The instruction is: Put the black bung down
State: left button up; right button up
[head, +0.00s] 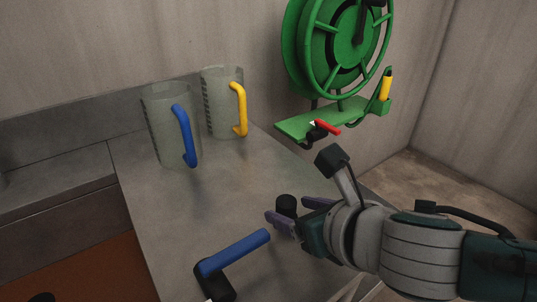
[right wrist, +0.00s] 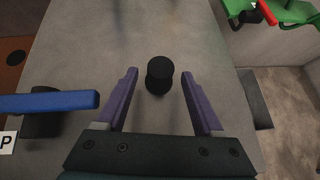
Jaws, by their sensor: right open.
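The black bung (head: 287,204) stands upright on the grey worktop, near its right edge. In the right wrist view the bung (right wrist: 159,75) sits between the tips of my right gripper's purple fingers, with a clear gap on both sides. My right gripper (head: 288,219) is open around it, and its arm comes in from the right. In the right wrist view the open right gripper (right wrist: 159,80) holds nothing. My left gripper is in neither view.
A blue-handled black fitting (head: 235,254) lies left of my right gripper. Two clear jugs, one with a blue handle (head: 184,135) and one with a yellow handle (head: 239,109), stand farther back. A green hose reel (head: 334,45) is on the wall. The middle worktop (head: 215,200) is clear.

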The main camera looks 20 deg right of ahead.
jog(key=s+d+r+m+g+h+p, duration=0.1)
jog(key=s+r+m+g+h+p, duration=0.15)
jog(key=s+r+m, duration=0.8)
jog(key=s+d+f+m+g, duration=0.1)
jog(key=s+m, duration=0.5)
jog(key=m, duration=0.7)
jog(key=s+d+f+m+g, duration=0.2)
jog(key=s+m, duration=0.5)
jog(key=m, duration=0.6)
jog(key=shift+d+g, duration=0.6)
jog(key=shift+g, duration=0.25)
jog(key=shift+y, duration=0.25)
